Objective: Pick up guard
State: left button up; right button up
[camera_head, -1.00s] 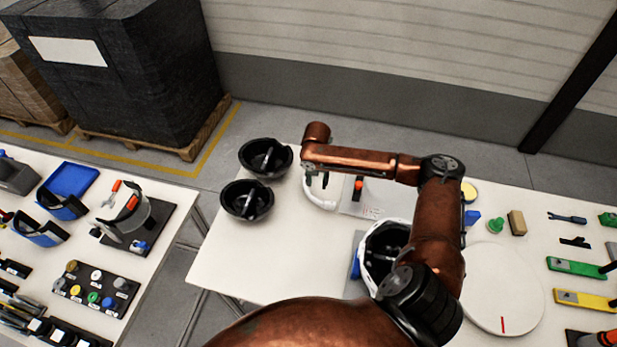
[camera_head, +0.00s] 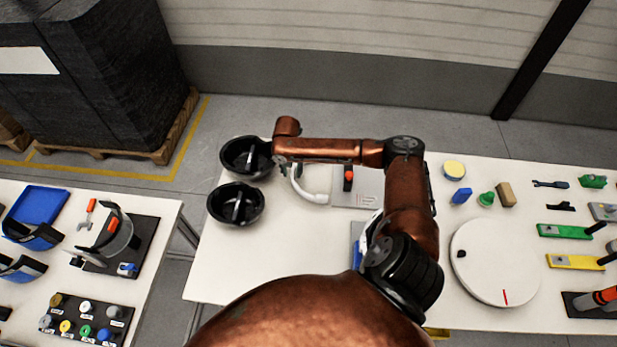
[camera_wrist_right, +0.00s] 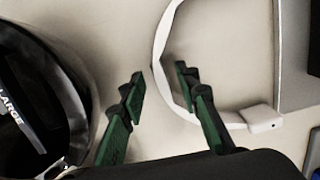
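The guard, which I take to be the white curved band (camera_head: 312,197), lies on the white table beside a grey plate. In the right wrist view it shows as a C-shaped band (camera_wrist_right: 228,119) with a small block at one end. My right gripper (camera_wrist_right: 160,74) is open. One green fingertip is outside the band and the other is over its inner side, with the band's curve between or just beyond them; contact cannot be told. In the head view the right arm partly hides the gripper and the band. My left gripper is not in view.
Two black bowl-like shells (camera_head: 236,203) stand just left of the band; one (camera_wrist_right: 35,105) is close to my left finger in the wrist view. A grey plate with an orange-topped part (camera_head: 348,178) is to the right. A round white disc (camera_head: 494,262) lies further right.

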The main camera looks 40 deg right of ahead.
jog(key=shift+f, duration=0.7)
jog(key=shift+w+d+f, duration=0.1)
jog(key=shift+f, duration=0.15)
jog(key=c, duration=0.3)
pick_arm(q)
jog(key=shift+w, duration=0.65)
pick_arm(e)
grip_shut()
